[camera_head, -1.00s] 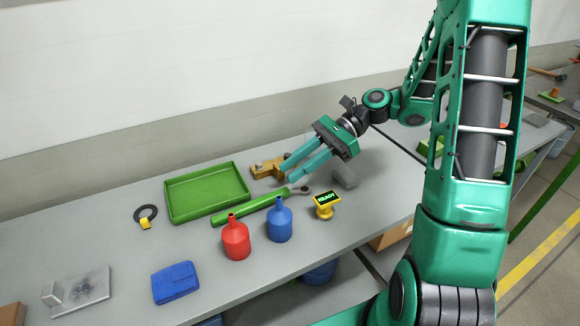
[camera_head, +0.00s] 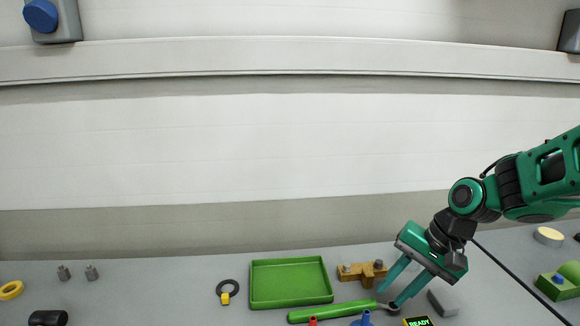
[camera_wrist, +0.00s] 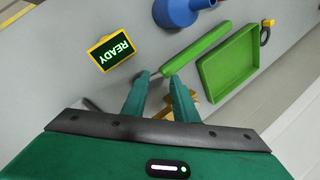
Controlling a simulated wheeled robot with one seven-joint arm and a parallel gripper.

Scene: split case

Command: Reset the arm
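My gripper (camera_head: 388,297) is at the lower right in the head view, pointing down and to the left over the grey bench (camera_head: 190,285). Its two teal fingers are apart with nothing between them. In the wrist view the open fingers (camera_wrist: 160,76) show above the bench. The green-handled tool (camera_head: 335,310) lies below them, its grey end close to the fingertips in the picture. I cannot tell the exact height of the fingers above it.
A green tray (camera_head: 290,284) and a brass-coloured block (camera_head: 360,272) lie left of my gripper. A yellow READY display (camera_wrist: 112,48), a blue bottle (camera_wrist: 178,10) and a grey block (camera_head: 443,302) are close by. A black ring (camera_head: 227,287) lies further left. The wall stands behind.

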